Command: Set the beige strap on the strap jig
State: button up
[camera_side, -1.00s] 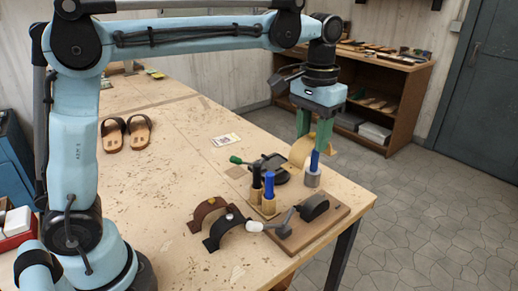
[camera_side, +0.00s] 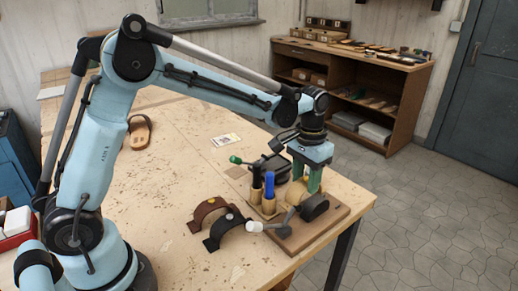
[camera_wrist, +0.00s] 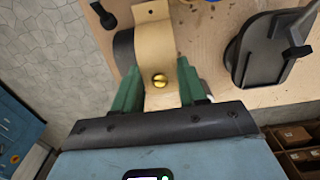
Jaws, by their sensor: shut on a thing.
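My gripper (camera_side: 307,182) is low over the black curved form of the strap jig (camera_side: 315,206), on a wooden base. It is shut on the beige strap (camera_wrist: 152,45), which shows in the wrist view as a curved band with a brass stud between my two green fingers (camera_wrist: 159,82). The strap's curve lies over or close beside the jig's dark form (camera_wrist: 124,50); I cannot tell whether they touch. In the side view my fingers partly hide the strap (camera_side: 296,191).
A brown strap (camera_side: 207,208) and black strap (camera_side: 229,229) lie further left.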

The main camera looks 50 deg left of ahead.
aim_at(317, 199)
jog(key=shift+f, duration=0.3)
jog(key=d, duration=0.2)
jog(key=d+f, duration=0.1)
jog(key=d, duration=0.1)
jog(key=shift+f, duration=0.1)
jog(key=shift+f, duration=0.2)
jog(key=o, duration=1.1)
jog(key=shift+r, duration=0.15)
